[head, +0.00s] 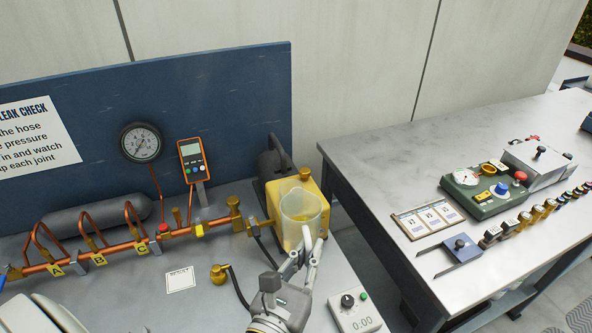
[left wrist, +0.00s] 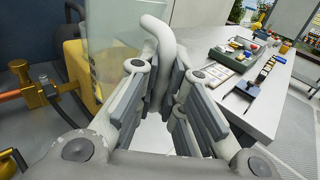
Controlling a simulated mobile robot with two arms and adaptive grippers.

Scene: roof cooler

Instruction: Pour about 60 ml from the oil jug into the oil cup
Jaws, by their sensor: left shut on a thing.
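The oil jug (head: 301,212) is a clear, open-topped jug with pale yellow oil inside. It stands about upright in front of the yellow pump in the head view. My left gripper (head: 299,258) is shut on its handle from the near side. In the left wrist view the grey handle (left wrist: 160,38) sits between the fingers of my left gripper (left wrist: 163,85), and the jug's clear wall (left wrist: 112,35) is just beyond. I cannot tell if the jug's base touches the bench. I cannot make out the oil cup in either view. My right gripper is not in view.
The yellow pump (head: 270,203) is close behind the jug. A copper pipe manifold (head: 120,248) runs to the left. A white scale (head: 355,312) reading 0.00 lies at right front. A second table (head: 375,165) stands right, across a gap, with a green gauge box (head: 485,190).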

